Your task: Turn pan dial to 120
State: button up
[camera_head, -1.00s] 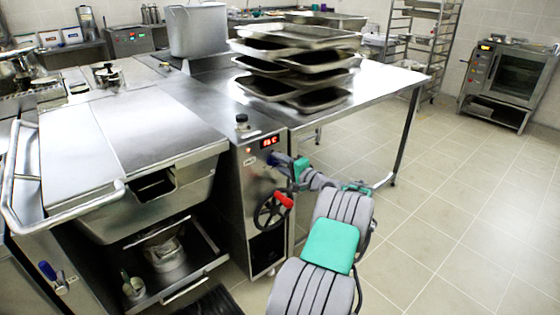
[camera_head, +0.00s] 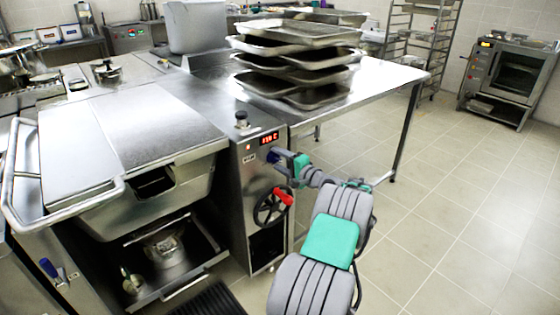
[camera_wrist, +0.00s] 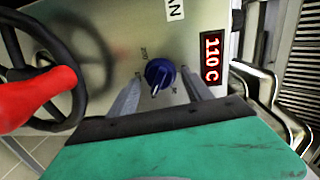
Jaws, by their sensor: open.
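The blue pan dial (camera_wrist: 160,73) is on the metal control panel (camera_wrist: 110,30). My gripper (camera_wrist: 162,79) is open, with one finger on each side of the dial; I cannot tell whether either finger touches it. The red display (camera_wrist: 211,59) beside the dial reads 110 C in the wrist view. In the head view, my gripper (camera_head: 284,160) is at the front of the panel, just below the display (camera_head: 269,138), and mostly hides the dial.
A black handwheel (camera_head: 262,208) with a red handle (camera_head: 283,197) sits just below the dial. The lidded pan (camera_head: 150,190) stands left of the panel. Stacked trays (camera_head: 300,60) rest on the steel table (camera_head: 375,85).

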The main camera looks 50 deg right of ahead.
jog(key=shift+s, duration=0.1)
jog(key=s+a, duration=0.1)
jog(key=s, duration=0.6)
jog(key=shift+s+a+r+p, duration=0.25)
jog(key=shift+r+p, duration=0.05)
jog(key=shift+p, duration=0.05)
jog(key=shift+s+d, duration=0.1)
